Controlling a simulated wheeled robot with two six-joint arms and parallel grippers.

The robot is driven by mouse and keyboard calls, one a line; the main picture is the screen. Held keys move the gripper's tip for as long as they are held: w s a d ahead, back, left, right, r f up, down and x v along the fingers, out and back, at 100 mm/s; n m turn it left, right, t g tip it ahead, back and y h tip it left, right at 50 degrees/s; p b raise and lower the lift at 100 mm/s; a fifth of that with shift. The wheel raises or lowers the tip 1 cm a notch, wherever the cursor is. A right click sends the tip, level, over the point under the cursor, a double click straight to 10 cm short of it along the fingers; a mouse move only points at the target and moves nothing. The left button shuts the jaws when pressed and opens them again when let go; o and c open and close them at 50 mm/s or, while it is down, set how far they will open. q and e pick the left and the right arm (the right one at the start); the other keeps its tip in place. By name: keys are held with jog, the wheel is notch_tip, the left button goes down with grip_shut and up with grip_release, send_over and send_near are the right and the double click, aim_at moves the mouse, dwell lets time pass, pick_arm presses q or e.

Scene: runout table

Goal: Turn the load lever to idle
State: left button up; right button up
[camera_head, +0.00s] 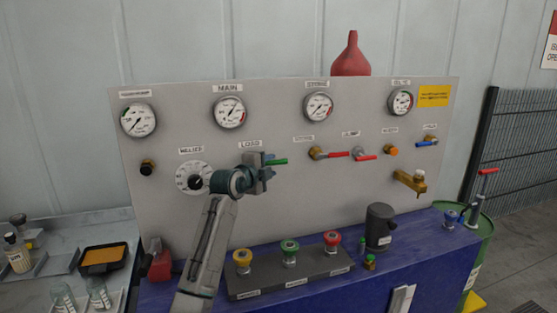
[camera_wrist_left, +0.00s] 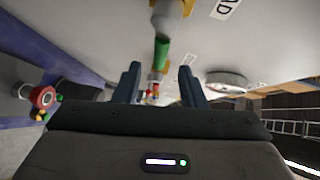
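The load lever has a green handle (camera_head: 277,161) under the LOAD label (camera_head: 249,143) on the grey panel. The handle points right, roughly level, in the head view. My left gripper (camera_head: 262,173) is in front of the panel at the lever and hides its pivot. In the left wrist view the green handle (camera_wrist_left: 161,53) lies near the gap between the fingertips of my left gripper (camera_wrist_left: 160,72). The two fingers stand apart, with nothing gripped between them. Whether a finger touches the handle is unclear. My right gripper is not in view.
A white dial (camera_head: 189,181) is left of the gripper. Red-handled levers (camera_head: 337,154) and a brass tap (camera_head: 410,181) are to the right. Below are a block with several coloured knobs (camera_head: 290,247) and a dark cylinder (camera_head: 379,224). Gauges (camera_head: 229,112) line the panel top.

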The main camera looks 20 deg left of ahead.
aim_at(277, 163)
pick_arm(q)
jog(key=shift+p+x, duration=0.8)
jog(key=shift+x, duration=2.25)
jog(key=shift+a, duration=0.1)
jog(key=shift+c, duration=0.5)
grip_shut()
